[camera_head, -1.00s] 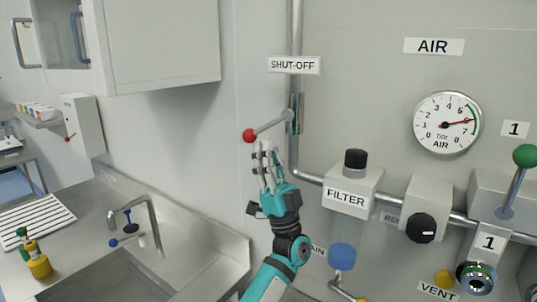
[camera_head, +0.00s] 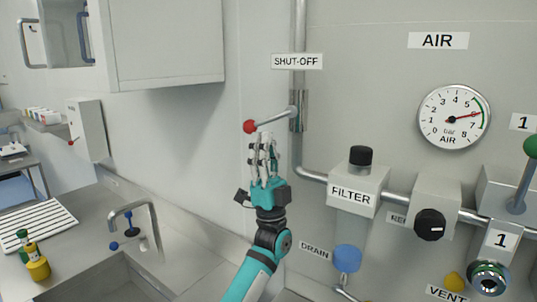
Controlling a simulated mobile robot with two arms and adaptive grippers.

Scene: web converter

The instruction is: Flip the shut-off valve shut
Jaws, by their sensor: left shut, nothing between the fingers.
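The shut-off valve (camera_head: 298,111) sits on the vertical pipe below the SHUT-OFF label (camera_head: 297,61). Its lever (camera_head: 272,119) sticks out to the left, tilted slightly down, and ends in a red ball (camera_head: 249,127). My left gripper (camera_head: 263,139) points upward just below the lever, its fingers shut and empty. The fingertips are close under the lever, right of the red ball; I cannot tell whether they touch it. My right gripper is not in view.
On the right are an air gauge (camera_head: 454,117), a filter block (camera_head: 357,188), a black knob (camera_head: 430,225) and a green-balled lever (camera_head: 522,174). A wall cabinet (camera_head: 168,42) hangs at upper left. A sink with a faucet (camera_head: 142,214) is below left.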

